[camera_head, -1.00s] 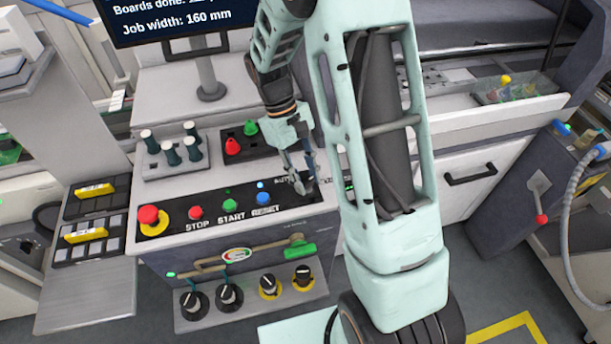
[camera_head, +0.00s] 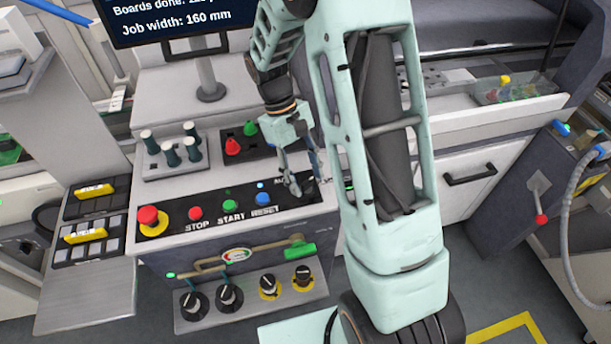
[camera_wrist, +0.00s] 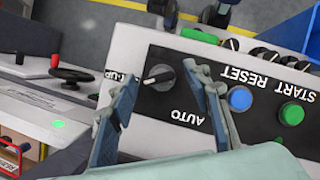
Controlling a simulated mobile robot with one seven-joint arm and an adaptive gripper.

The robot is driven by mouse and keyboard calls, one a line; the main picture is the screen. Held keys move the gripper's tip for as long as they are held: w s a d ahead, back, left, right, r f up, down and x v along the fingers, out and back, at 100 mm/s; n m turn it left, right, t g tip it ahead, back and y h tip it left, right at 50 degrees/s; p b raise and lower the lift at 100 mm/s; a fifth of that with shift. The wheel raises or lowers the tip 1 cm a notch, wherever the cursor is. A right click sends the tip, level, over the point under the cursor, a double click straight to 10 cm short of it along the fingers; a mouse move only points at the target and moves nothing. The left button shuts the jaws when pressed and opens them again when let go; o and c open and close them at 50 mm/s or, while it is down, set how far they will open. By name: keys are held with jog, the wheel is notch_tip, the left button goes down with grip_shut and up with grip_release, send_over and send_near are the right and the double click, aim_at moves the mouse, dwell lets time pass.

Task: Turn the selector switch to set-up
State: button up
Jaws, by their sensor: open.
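The selector switch (camera_wrist: 158,77) is a black round knob on the dark panel in the wrist view. Its white pointer mark lies toward the picture's left side. Contact cannot be told.
Beside the switch are the blue RESET button (camera_wrist: 240,98) and the green START button (camera_wrist: 291,114). The red STOP button (camera_head: 195,213) and red emergency stop (camera_head: 148,215) are farther left. Pegs (camera_head: 170,150) stand behind the panel; more knobs (camera_head: 269,288) are on the front below.

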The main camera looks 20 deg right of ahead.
jog(key=v, duration=1.1)
jog(key=shift+r, duration=0.35)
jog(key=shift+w+a, duration=0.1)
jog(key=shift+w, duration=0.15)
